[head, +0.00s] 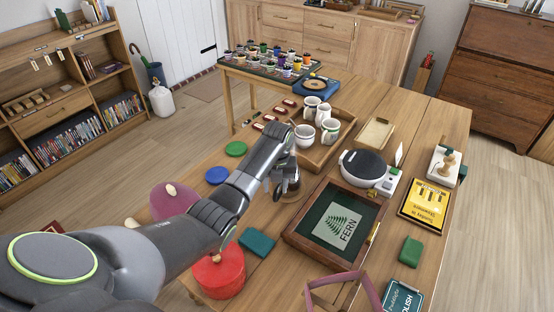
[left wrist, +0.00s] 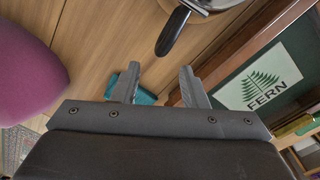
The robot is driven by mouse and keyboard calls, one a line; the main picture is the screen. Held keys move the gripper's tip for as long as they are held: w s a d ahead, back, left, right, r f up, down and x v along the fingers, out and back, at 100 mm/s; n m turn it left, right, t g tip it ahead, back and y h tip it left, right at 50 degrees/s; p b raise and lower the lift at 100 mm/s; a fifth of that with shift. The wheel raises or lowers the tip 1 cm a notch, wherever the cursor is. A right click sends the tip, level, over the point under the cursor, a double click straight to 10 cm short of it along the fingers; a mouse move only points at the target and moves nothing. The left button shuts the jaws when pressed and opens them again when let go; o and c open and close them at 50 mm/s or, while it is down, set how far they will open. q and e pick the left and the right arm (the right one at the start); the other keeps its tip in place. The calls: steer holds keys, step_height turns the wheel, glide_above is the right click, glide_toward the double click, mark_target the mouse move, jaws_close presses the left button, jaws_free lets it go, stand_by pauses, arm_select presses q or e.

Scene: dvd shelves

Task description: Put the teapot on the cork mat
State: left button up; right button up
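A small metal pot with a dark handle, likely the teapot (head: 293,184), stands on the wooden table, partly hidden behind my left gripper. Its black handle (left wrist: 173,30) shows at the top of the left wrist view, with a pale round edge beside it. A brownish round patch under the pot may be the cork mat, but I cannot tell. My left gripper (head: 279,187) is right at the pot in the head view. In the left wrist view its fingers (left wrist: 158,85) are apart with nothing between them, and the handle lies beyond the tips. My right gripper is not in view.
A framed FERN picture (head: 338,227) lies right of the pot. A wooden tray with white mugs (head: 304,135) stands behind it. A teal block (head: 257,242), a red round tin (head: 218,273) and a purple rounded object (head: 172,200) are nearer. Green (head: 236,148) and blue (head: 217,175) discs lie left.

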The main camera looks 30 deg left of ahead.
arm_select(q)
step_height(320, 180, up, 13)
steer(key=p, duration=0.3)
steer(key=shift+d, duration=0.2)
steer(key=shift+f, duration=0.2)
